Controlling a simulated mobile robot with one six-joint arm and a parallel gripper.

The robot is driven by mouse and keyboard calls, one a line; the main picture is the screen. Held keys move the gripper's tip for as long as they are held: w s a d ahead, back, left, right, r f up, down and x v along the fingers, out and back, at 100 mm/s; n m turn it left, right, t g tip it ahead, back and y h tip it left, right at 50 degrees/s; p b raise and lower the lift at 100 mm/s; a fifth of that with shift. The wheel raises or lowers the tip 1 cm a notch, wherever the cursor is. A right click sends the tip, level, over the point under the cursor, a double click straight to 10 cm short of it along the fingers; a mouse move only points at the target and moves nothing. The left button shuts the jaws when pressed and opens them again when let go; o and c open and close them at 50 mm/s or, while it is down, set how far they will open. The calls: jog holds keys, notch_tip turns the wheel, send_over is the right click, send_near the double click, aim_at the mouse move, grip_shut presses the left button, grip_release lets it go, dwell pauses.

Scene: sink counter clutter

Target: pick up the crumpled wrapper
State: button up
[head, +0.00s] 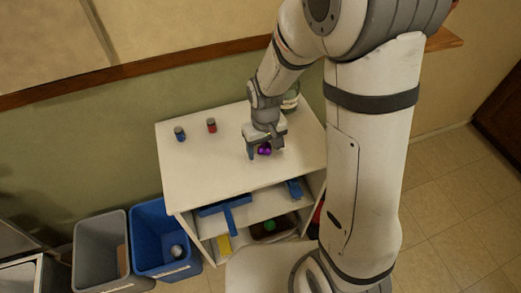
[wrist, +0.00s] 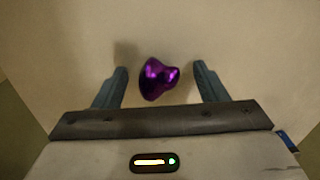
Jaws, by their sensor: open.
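In the wrist view the wrapper (wrist: 157,78) lies between the lines of the two fingers, slightly left of the middle and a little beyond the fingertips. My gripper (head: 264,149) is over the wrapper, pointing down. In the wrist view my gripper (wrist: 160,73) is open, with one finger on each side of the wrapper and a gap to both. Part of the wrapper is hidden by my gripper in the head view.
A blue can (head: 180,134) and a red can (head: 211,125) stand at the left of the counter top (head: 190,175). A glass jar (head: 290,99) stands behind my gripper. Shelves below hold blue items. A grey bin (head: 101,247) and a blue bin (head: 150,217) stand at the left.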

jog(key=shift+f, duration=0.1)
jog(key=c, duration=1)
